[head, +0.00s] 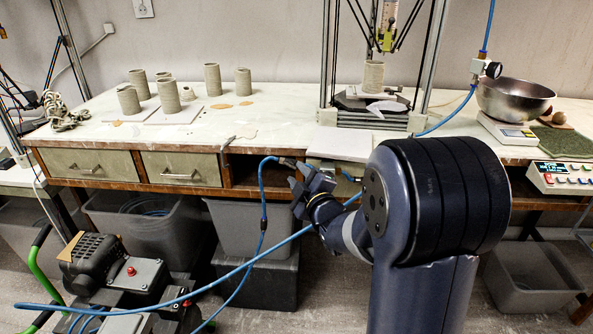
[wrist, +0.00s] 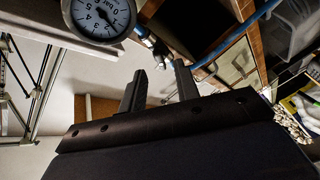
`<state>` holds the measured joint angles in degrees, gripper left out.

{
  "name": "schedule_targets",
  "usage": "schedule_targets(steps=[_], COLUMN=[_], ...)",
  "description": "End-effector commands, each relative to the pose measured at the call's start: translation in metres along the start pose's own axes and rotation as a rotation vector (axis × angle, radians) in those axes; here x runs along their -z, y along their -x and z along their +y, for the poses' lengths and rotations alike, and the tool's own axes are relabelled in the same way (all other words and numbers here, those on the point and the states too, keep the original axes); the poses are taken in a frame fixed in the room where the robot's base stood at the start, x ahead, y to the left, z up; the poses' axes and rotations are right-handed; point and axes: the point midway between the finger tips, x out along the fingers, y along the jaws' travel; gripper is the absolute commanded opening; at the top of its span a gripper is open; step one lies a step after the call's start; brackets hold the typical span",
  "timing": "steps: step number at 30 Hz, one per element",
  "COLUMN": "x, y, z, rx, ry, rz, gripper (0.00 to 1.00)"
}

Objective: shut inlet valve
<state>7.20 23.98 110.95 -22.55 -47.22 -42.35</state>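My gripper (head: 304,180) is at the front edge of the workbench, below the tabletop and in front of the drawer row. In the wrist view its two dark fingers (wrist: 160,78) stand apart with nothing between them. A round white pressure gauge (wrist: 100,17) shows close at the top left of the wrist view. A small metal fitting (wrist: 144,36) sits beside it, near a blue hose (wrist: 238,38). In the head view the blue hose (head: 262,190) runs up to a dark fitting just left of my gripper. I cannot make out a valve handle or its position.
The workbench (head: 285,105) holds several clay cylinders (head: 168,95) on boards. A delta machine (head: 372,100) stands behind my arm. A compressor (head: 105,268) stands lower left; grey bins (head: 238,228) fill the space below.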

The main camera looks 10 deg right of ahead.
Motion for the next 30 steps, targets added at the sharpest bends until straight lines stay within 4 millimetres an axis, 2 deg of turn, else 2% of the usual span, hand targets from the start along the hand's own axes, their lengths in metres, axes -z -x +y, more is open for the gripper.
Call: schedule_targets(steps=[3, 7, 17, 28, 30], x=[0.000, 0.000, 0.000, 0.000, 0.000], y=[-0.017, -0.026, -0.030, -0.030, -0.030], z=[-0.001, 0.000, 0.000, 0.000, 0.000], rx=[0.002, 0.001, 0.000, 0.000, 0.000], ry=[0.000, 0.000, 0.000, 0.000, 0.000], rz=[0.001, 0.001, 0.000, 0.000, 0.000], gripper=[0.30, 0.30, 0.30, 0.02, 0.00])
